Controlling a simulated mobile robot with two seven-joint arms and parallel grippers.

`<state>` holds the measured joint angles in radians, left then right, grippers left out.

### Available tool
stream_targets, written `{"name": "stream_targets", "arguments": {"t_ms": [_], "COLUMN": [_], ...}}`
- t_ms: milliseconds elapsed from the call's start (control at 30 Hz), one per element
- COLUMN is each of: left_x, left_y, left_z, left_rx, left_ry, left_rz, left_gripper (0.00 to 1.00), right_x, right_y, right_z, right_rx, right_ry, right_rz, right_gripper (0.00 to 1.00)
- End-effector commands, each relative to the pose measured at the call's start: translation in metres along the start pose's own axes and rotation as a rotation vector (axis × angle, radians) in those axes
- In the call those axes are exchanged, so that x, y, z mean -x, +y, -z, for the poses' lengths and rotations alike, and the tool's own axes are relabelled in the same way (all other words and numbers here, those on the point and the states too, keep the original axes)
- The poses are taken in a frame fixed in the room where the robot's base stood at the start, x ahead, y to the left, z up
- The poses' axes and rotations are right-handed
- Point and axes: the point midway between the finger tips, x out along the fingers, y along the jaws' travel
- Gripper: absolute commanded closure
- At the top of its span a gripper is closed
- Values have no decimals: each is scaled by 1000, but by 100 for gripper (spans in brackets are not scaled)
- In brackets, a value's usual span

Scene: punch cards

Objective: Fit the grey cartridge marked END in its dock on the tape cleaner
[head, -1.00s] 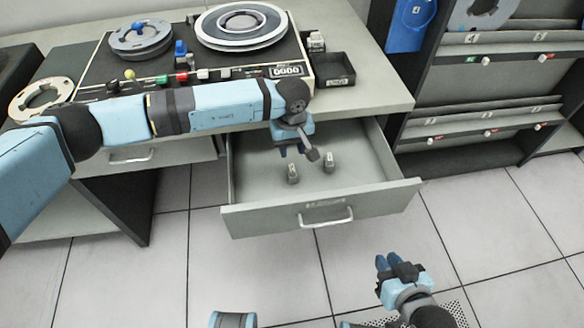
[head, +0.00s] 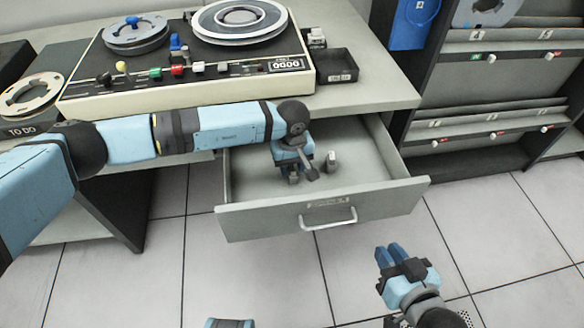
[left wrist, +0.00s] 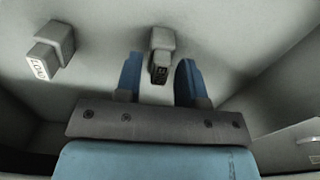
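A small grey cartridge (left wrist: 162,45) stands in the open drawer (head: 330,215). Its end label is in shade and I cannot read it surely. My left gripper (head: 293,172) is down in the drawer. In the left wrist view its blue fingers (left wrist: 160,80) are apart, one on each side of this cartridge, with a gap showing on the left. A second grey cartridge (head: 331,161) stands beside it; in the left wrist view it (left wrist: 50,48) is marked LOAD. The tape machine (head: 190,85) with two reels is on the desk. My right gripper (head: 391,254) hangs in front of the drawer, empty.
A black tray (head: 337,68) and a small grey block (head: 316,38) are right of the machine. A loose reel (head: 30,95) lies at the left. A dark rack (head: 485,90) stands at the right. Drawer walls surround my left gripper; the floor in front is clear.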

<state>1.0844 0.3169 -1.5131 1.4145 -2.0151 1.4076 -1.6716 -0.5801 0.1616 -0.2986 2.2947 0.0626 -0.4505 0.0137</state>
Motion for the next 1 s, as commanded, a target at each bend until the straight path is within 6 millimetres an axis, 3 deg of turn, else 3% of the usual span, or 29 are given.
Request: {"name": "stream_targets", "arguments": {"t_ms": [167, 300, 333, 567, 1000], "left_x": [0, 0, 0, 3, 24], "left_y": [0, 0, 0, 0, 0], "left_z": [0, 0, 0, 0, 0], "left_rx": [0, 0, 0, 0, 0], "left_ry": [0, 0, 0, 0, 1], "left_rz": [0, 0, 0, 0, 0], "left_gripper": [64, 96, 100, 100, 100], "right_x": [1, 1, 1, 1, 4], "right_y": [-2, -2, -2, 0, -1], "right_z": [-3, -5, -5, -3, 6], "right_rx": [-5, -9, -9, -12, -12], "right_ry": [-7, -11, -11, -11, -12], "right_rz": [1, 0, -1, -6, -7], "right_gripper": [81, 81, 81, 81, 81]}}
